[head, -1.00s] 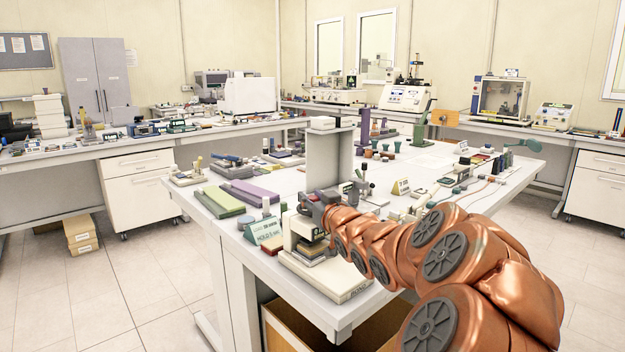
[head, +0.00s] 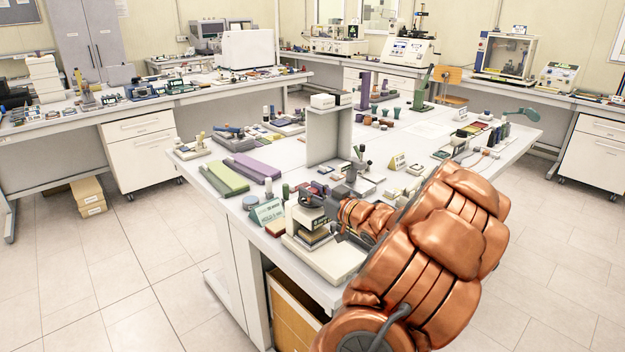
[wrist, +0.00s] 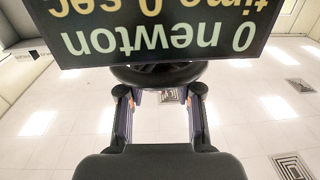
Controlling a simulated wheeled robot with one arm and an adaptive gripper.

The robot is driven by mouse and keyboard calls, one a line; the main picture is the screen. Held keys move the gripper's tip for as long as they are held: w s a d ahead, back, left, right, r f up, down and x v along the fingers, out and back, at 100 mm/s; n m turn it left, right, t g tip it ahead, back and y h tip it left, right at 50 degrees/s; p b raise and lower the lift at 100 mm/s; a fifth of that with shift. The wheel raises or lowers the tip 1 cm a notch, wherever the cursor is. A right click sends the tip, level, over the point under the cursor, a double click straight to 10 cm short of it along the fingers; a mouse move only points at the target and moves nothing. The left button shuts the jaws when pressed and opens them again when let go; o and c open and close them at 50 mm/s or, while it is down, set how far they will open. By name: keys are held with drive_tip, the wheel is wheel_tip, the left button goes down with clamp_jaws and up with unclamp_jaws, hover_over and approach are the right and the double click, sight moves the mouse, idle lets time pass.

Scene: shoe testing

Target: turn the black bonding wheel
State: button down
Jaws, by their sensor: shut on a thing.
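The black bonding wheel (wrist: 156,75) shows in the wrist view as a dark rounded rim just under a display. My gripper (wrist: 160,92) has one finger at each side of it and is shut on it. The display (wrist: 155,28) appears upside down and reads "0 newton" and "time 0 sec"; it hides the upper part of the wheel. In the head view the bonding tester (head: 312,222), with its pale base, stands at the table's near corner. My gripper (head: 326,199) is at its top, where the wheel is small and hard to make out.
A green sign (head: 267,213) stands left of the tester. Green (head: 222,177) and purple (head: 252,167) blocks lie farther left. A grey upright stand (head: 328,135) rises behind. Small bottles and tools crowd the table.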

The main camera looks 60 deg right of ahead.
drive_tip(key=shift+n+y+p, duration=0.6)
drive_tip(key=shift+y+p, duration=0.3)
drive_tip(key=shift+p, duration=0.15)
drive_tip(key=c, duration=0.7)
unclamp_jaws()
drive_tip(key=shift+c, duration=0.2)
drive_tip(key=s+a, duration=0.1)
drive_tip(key=s, duration=1.1)
drive_tip(key=shift+a, duration=0.3)
